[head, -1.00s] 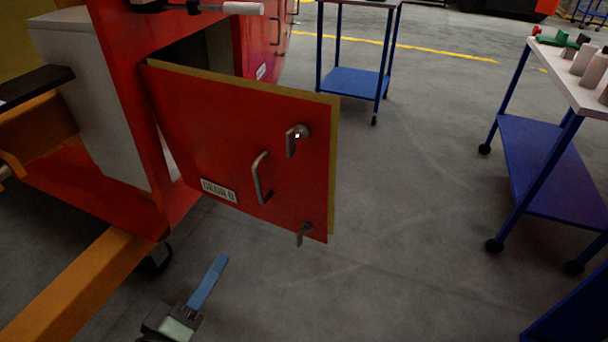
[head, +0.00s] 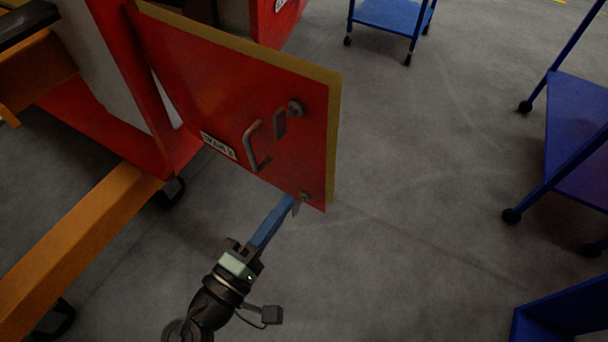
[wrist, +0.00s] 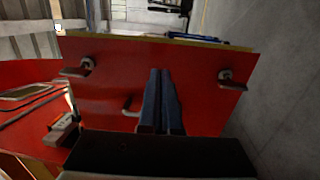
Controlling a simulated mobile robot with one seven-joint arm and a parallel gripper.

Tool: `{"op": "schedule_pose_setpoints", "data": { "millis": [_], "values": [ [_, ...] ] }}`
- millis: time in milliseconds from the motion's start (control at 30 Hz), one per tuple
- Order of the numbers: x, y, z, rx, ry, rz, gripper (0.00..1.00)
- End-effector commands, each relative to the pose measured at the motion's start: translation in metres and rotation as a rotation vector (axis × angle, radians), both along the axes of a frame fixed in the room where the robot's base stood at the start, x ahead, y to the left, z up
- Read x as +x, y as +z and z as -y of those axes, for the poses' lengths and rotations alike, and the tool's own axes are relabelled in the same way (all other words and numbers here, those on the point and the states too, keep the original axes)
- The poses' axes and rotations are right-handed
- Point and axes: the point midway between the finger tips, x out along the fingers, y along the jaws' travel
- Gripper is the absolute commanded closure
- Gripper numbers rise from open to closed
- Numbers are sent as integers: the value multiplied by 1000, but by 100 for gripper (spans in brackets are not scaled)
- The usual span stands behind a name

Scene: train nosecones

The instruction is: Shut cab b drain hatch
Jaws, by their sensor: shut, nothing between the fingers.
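The drain hatch (head: 225,95) is a red panel with a yellow edge, labelled as a drain hatch (head: 218,146). It stands swung open, out from the red cab side. It has a grey bar handle (head: 253,146) and two latches, an upper one (head: 282,121) and a lower one (head: 301,200). My gripper (head: 289,202) has blue fingers, shut and empty, with the tips at the hatch's lower edge beside the lower latch. I cannot tell whether they touch. In the wrist view, the fingers (wrist: 163,100) stand in front of the red hatch (wrist: 205,90), between its two latches.
An orange beam (head: 85,255) runs along the floor side at left. Blue trolleys (head: 575,140) stand at right and another (head: 392,15) at the back. The grey floor (head: 420,200) between hatch and trolleys is clear.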

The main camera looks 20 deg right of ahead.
Motion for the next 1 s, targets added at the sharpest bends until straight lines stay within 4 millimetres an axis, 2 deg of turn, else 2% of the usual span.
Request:
{"op": "schedule_pose_setpoints", "data": {
  "millis": [33,200,400,1000],
  "values": [
    [6,1,10,-1,-4,1,100],
    [24,4,35,-1,-2,1,100],
    [36,6,52,1,-1,0,100],
    [40,6,60,1,10,0,100]
  ]
}}
